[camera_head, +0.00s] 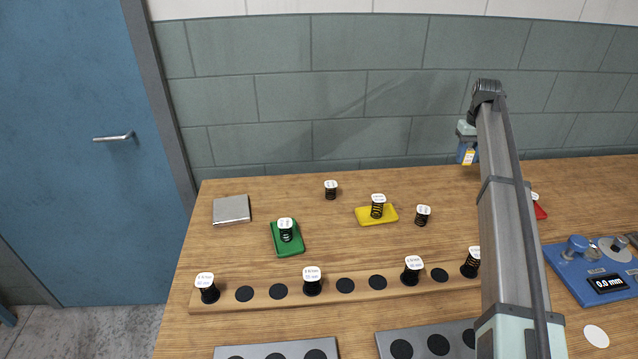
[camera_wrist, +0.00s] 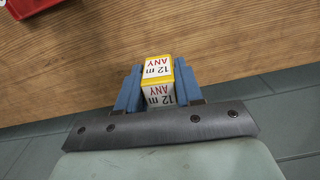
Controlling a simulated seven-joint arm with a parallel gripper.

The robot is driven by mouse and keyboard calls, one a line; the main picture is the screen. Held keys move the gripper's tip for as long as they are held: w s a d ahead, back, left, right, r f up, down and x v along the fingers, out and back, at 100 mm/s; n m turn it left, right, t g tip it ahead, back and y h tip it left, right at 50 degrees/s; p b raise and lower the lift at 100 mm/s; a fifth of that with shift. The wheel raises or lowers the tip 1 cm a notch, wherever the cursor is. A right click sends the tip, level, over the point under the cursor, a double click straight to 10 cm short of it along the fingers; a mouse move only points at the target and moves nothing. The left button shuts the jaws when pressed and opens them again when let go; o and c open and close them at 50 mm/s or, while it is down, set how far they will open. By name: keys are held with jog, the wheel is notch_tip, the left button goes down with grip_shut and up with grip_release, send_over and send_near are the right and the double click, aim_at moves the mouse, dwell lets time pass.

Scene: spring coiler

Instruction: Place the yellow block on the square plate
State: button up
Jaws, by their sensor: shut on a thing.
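My gripper (camera_head: 467,150) is at the right rear, close to the wall and near the table's back edge. It is shut on the yellow block (camera_wrist: 158,82), which has white labels reading "12 m ANY". The block sits between the two blue fingers in the wrist view and shows as a small yellow and white patch in the head view (camera_head: 469,157). A silver square plate (camera_head: 231,209) lies at the left rear of the wooden table, well to the left of my gripper. Nothing is on it.
Springs with white caps stand between, some on a green tray (camera_head: 288,250) and a yellow tray (camera_head: 364,219). A wooden rack (camera_head: 330,293) with springs runs across the front. A red tray (camera_head: 541,211) and a blue gauge (camera_head: 577,275) are at right.

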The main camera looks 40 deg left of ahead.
jog(key=s+a+n, duration=0.1)
jog(key=s+a, duration=0.4)
jog(key=a, duration=0.3)
jog(key=s+a+n, duration=0.1)
jog(key=s+a, duration=0.3)
jog(key=a, duration=0.5)
notch_tip(320, 180, up, 2)
send_over(230, 208)
jog(key=shift+m, duration=0.5)
jog(key=shift+f, duration=4.95)
jog(key=shift+f, duration=0.2)
jog(key=o, duration=1)
